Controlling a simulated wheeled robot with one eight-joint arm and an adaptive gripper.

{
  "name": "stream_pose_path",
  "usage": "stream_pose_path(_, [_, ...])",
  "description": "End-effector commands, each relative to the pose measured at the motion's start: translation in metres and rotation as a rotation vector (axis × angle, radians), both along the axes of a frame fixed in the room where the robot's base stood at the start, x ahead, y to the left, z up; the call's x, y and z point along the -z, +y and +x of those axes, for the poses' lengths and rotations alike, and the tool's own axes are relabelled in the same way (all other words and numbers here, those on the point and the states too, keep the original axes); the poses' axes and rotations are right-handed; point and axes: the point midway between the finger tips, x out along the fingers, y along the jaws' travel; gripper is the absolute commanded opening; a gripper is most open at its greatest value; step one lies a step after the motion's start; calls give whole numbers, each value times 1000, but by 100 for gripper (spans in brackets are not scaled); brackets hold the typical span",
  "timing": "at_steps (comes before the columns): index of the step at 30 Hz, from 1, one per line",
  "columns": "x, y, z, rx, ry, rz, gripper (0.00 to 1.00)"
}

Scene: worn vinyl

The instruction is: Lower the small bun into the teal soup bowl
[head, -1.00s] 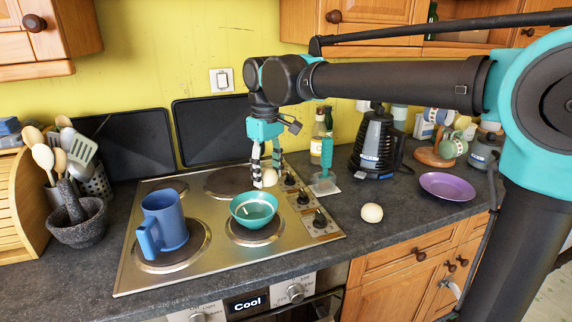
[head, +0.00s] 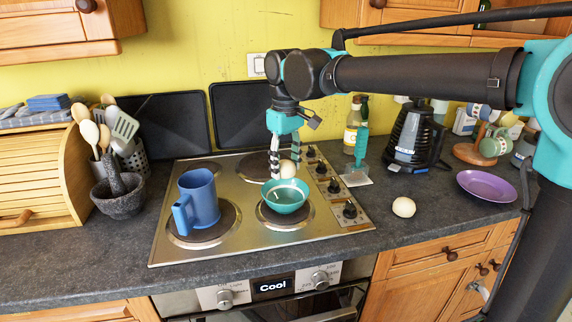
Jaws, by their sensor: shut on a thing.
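The teal soup bowl (head: 284,204) stands on the front right burner of the hob. My gripper (head: 285,172) points down over the bowl's far side. It is shut on a small pale bun (head: 288,169). In the picture the bun sits just above the bowl's back rim; I cannot tell its exact height or whether it touches the rim. The near finger hides part of the bun. Another pale round bun (head: 403,207) lies on the worktop to the right of the hob.
A blue mug (head: 199,198) stands on the front left burner, left of the bowl. A teal-handled utensil (head: 361,148), a dark kettle (head: 412,140) and a purple plate (head: 487,187) are to the right. A mortar (head: 120,197) is at the left. The worktop front is clear.

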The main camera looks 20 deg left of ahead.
Motion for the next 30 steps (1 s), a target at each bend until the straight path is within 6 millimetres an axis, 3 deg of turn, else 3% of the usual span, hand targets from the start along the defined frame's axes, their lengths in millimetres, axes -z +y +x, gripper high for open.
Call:
stream_pose_path(8, [3, 0, 0, 0, 0, 0, 24])
stream_pose_path(30, [36, 0, 0, 0, 0, 0, 24])
